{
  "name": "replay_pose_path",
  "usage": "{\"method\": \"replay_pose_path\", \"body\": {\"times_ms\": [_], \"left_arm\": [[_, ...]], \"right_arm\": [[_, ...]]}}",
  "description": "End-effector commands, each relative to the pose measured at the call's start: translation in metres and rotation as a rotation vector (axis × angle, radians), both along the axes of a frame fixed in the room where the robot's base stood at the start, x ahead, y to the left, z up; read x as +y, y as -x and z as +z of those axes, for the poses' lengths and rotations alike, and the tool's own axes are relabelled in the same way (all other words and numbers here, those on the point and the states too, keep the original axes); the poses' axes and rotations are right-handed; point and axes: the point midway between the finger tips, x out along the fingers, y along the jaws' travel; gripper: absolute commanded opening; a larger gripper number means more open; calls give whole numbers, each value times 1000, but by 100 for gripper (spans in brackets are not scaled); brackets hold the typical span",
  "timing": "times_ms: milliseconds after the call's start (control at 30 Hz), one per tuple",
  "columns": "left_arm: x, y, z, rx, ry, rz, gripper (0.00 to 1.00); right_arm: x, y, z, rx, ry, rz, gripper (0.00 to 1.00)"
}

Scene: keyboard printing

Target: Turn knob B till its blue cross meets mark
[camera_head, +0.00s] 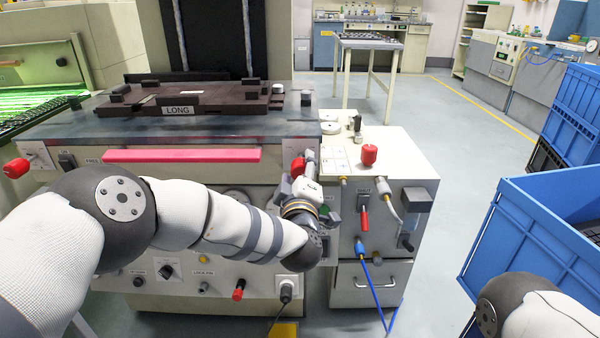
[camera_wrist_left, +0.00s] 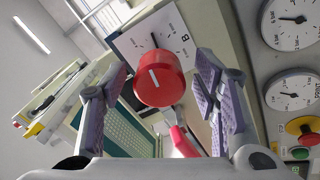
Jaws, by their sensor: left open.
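Knob B (camera_wrist_left: 160,78) is a red round knob with a white line on its face, in the wrist view. It stands on a white plate (camera_wrist_left: 182,24) lettered B with small dark marks. A red knob, apparently the same one, shows partly hidden at my gripper in the head view (camera_head: 298,167). I can make out no blue cross. My left gripper (camera_wrist_left: 160,80) is open, with one finger on each side of knob B; I cannot tell whether they touch it. It also shows in the head view (camera_head: 299,173). My right gripper is out of view.
A pink bar (camera_head: 182,156) runs along the machine front, left of my left gripper. A red knob (camera_head: 369,155) stands on the right cabinet, with a red-handled lever (camera_head: 364,220) below. Gauges (camera_wrist_left: 292,91) lie right in the wrist view. Blue crates (camera_head: 520,235) stand at right.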

Motion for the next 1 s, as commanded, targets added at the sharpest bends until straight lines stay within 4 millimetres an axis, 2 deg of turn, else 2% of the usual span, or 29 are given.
{"method": "replay_pose_path", "body": {"times_ms": [167, 400, 533, 667, 933, 1000], "left_arm": [[-1, 19, 0, 2, -1, -3, 55], [-1, 84, -1, 3, -1, -4, 55], [0, 108, 0, 1, -1, -2, 55], [0, 119, 0, 0, 0, 0, 55], [0, 120, 0, 1, 0, 0, 55], [1, 125, -8, 28, -24, -17, 55]], "right_arm": [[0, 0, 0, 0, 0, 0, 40], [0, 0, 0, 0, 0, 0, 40], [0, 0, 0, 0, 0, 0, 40], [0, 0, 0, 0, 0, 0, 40], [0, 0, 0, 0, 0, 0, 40], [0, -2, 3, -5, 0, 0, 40]]}}
